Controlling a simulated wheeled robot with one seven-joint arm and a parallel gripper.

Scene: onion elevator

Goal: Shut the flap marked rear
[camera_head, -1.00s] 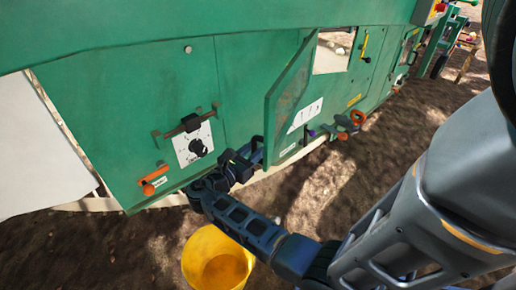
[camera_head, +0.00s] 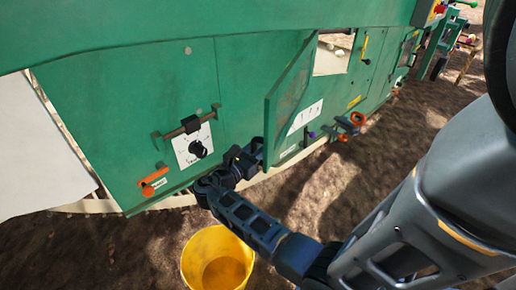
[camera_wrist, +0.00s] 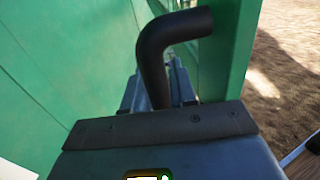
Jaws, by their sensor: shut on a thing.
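A green hinged flap (camera_head: 287,100) stands open, swung out from the green machine side in the head view. My gripper (camera_head: 257,150) is at the flap's lower free edge. In the wrist view, a dark bent handle (camera_wrist: 155,50) runs from the green panel (camera_wrist: 230,55) down between the fingers of my gripper (camera_wrist: 158,90). My gripper is shut on this handle. The fingertips are partly hidden behind the handle and the gripper body.
An orange handle (camera_head: 352,122) juts out right of the flap. A yellow bucket (camera_head: 217,262) stands on the ground below my arm. Brown soil (camera_head: 330,200) in front is mostly clear.

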